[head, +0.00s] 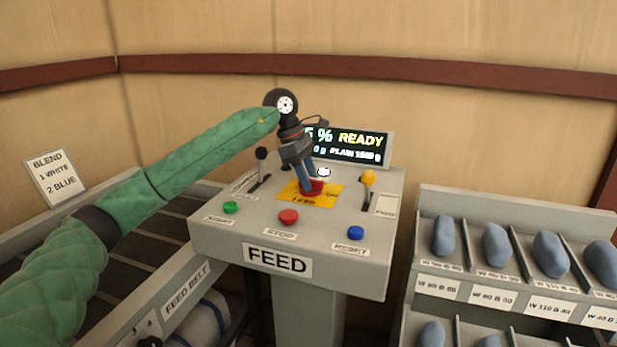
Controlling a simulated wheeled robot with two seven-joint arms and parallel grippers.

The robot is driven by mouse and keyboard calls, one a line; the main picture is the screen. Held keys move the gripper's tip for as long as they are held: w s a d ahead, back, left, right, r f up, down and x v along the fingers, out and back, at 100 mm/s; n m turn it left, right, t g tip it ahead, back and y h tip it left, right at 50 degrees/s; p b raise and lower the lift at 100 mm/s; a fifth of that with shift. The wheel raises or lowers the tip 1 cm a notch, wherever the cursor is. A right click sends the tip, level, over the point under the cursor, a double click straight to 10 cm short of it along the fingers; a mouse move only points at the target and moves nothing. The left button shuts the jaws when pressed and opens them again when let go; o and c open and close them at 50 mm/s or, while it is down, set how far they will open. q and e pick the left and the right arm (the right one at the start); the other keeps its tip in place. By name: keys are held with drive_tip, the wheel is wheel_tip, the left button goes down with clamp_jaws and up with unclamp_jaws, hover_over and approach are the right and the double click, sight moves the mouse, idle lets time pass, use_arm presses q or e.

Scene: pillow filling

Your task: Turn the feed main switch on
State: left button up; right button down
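The grey FEED console (225,243) stands in the middle of the head view. On its top is a yellow plate (296,199) with a red switch knob (317,188), partly covered by my gripper. My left gripper (309,188) reaches in from the left and points down, its fingertips right at the red knob. I cannot tell whether the fingers are closed on it or only beside it. The knob's exact setting is hidden. The display (360,144) behind is lit and reads READY; its left part is hidden by my gripper. My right gripper is not in view.
A black-knobbed lever (261,155) and a yellow-knobbed lever (368,178) flank the plate. Green (230,207), red (288,216) and blue (356,232) buttons line the front. A rack (500,200) of blue-grey pillow-like pieces stands right; the feed belt (135,250) lies left.

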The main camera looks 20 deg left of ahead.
use_arm(q)
drive_tip(key=shift+r, duration=0.1)
